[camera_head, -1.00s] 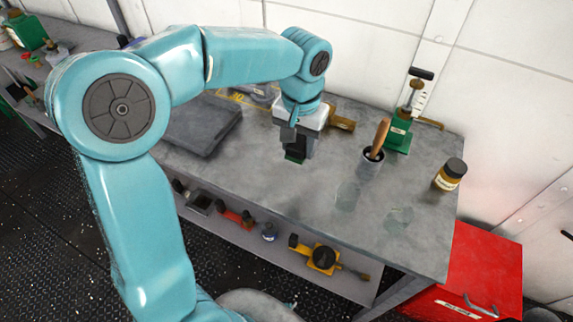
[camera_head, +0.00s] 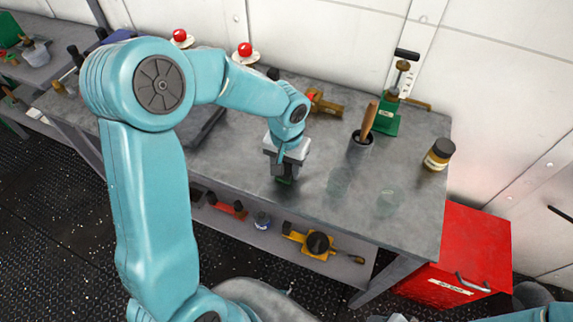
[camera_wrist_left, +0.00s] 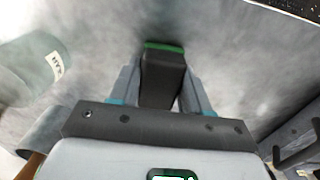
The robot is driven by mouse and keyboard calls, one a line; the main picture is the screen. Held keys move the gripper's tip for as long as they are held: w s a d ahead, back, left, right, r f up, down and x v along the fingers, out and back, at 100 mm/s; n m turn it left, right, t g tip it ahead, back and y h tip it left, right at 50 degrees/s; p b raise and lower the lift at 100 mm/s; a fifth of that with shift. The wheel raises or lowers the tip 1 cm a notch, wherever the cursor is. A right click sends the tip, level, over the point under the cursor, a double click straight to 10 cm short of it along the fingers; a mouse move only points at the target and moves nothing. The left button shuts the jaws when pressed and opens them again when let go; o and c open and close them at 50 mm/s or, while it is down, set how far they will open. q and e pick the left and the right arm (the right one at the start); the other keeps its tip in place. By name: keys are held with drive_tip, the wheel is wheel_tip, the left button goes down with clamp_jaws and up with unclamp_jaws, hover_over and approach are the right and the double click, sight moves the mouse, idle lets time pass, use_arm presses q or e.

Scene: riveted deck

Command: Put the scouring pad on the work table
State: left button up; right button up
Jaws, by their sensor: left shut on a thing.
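The scouring pad (camera_head: 284,180) is a dark block with a green face, small in the head view. The left wrist view shows it more clearly (camera_wrist_left: 163,70), between the fingers. My left gripper (camera_head: 285,170) is shut on it and points down over the front middle of the grey work table (camera_head: 300,205). The pad is low over the table top; I cannot tell whether it touches. Of my right arm only a teal part shows at the lower right edge; I make out no right gripper.
Two clear glasses (camera_head: 388,202) (camera_head: 338,181) stand right of the gripper. A red cabinet (camera_head: 462,250) stands at right.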

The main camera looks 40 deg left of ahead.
sight(287, 165)
use_arm(q)
drive_tip(key=shift+f, duration=0.15)
drive_tip(key=o, duration=1.1)
drive_tip(key=shift+w, duration=0.1)
drive_tip(key=shift+c, duration=0.2)
wheel_tip(287, 165, up, 12)
